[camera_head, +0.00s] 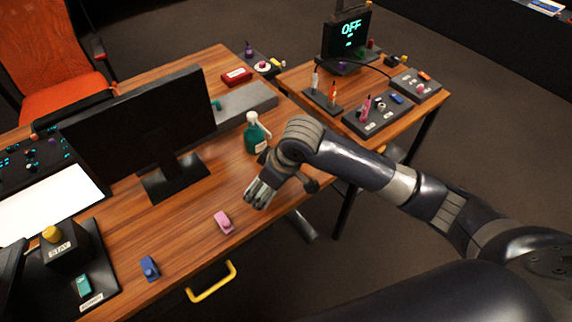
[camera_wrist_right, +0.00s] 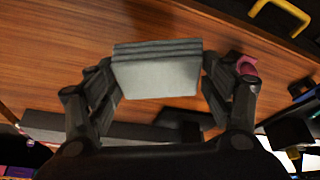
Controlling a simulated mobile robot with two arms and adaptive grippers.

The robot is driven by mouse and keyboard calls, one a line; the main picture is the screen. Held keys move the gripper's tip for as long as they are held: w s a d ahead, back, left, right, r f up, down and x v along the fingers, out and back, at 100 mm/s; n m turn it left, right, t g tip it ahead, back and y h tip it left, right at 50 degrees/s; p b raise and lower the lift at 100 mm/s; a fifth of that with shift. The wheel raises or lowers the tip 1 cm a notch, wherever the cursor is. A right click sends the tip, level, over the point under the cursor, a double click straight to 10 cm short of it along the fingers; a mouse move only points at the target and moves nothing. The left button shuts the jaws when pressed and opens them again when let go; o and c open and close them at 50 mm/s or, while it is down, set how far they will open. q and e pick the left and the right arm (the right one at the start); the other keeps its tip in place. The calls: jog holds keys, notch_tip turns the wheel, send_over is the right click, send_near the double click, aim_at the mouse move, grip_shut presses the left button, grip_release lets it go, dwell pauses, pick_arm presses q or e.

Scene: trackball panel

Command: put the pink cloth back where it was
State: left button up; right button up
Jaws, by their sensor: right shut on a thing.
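My right gripper (camera_head: 258,194) is over the desk's front part, just in front of the green spray bottle (camera_head: 257,133). In the right wrist view it is shut on a grey folded cloth (camera_wrist_right: 157,70) with stacked layers, held between both fingers (camera_wrist_right: 157,90). This cloth looks grey, not pink. I see no clearly pink cloth. A small pink object (camera_head: 224,222) lies on the desk near the front edge, left of the gripper; it also shows beside the finger in the wrist view (camera_wrist_right: 247,66). My left gripper is not in view.
A monitor (camera_head: 140,125) stands on the wooden desk (camera_head: 185,215). A blue object (camera_head: 149,268) and a yellow handle (camera_head: 212,283) are near the front edge. Bare desk lies around the pink object.

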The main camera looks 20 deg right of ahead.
jog(key=w+d, duration=0.2)
jog(key=w, duration=0.1)
jog(key=w+d, duration=0.3)
jog(key=w+d+f, duration=0.1)
jog(key=w+d, duration=0.2)
jog(key=shift+w+d+f+p, duration=0.1)
jog(key=shift+w+d+p, duration=0.1)
jog(key=shift+p, duration=0.2)
jog(key=shift+f, duration=1.75)
jog(key=shift+f, duration=0.1)
jog(key=o, duration=0.9)
jog(key=shift+o, duration=0.2)
jog(key=v, duration=1.2)
